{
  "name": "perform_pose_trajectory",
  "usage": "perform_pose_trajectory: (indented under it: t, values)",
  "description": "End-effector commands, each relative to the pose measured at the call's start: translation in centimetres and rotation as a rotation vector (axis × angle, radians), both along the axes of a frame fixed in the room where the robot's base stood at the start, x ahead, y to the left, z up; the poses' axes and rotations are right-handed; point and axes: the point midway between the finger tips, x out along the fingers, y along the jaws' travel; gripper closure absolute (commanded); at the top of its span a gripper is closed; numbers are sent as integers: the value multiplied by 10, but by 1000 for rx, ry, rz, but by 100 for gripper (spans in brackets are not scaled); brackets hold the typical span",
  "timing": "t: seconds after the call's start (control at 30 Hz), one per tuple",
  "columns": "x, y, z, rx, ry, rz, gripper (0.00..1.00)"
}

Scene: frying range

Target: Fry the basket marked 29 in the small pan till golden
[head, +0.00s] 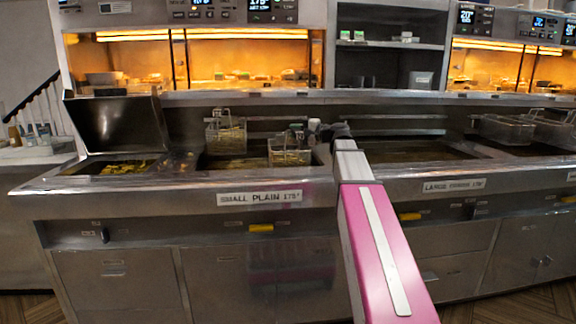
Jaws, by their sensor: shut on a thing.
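My gripper (298,132) is small and partly blurred at the end of my arm. It is shut on the handle end of a wire basket (290,157) with pale yellow food inside. That basket is at the right part of the small pan (232,163), whose front label reads "SMALL PLAIN 175°". I cannot tell how deep the basket sits in the oil. A second wire basket (226,137) with yellowish food is at the back left of the same pan. No number 29 is readable on either basket.
A larger pan (405,152) lies to the right behind my arm, with empty-looking baskets (505,129) further right. A tray of yellow food (127,168) is at the left beside a raised metal panel (117,122). Lit warming shelves (245,62) run along the back.

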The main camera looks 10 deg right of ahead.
Motion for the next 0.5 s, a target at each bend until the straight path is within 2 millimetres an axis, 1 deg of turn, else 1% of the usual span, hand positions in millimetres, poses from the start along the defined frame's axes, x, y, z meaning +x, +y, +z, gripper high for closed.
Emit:
perform_pose_trajectory:
  t: [0.03,0.5]
  values:
    - [1,0,5,0,-2,0,100]
    - [0,0,45,0,-4,0,100]
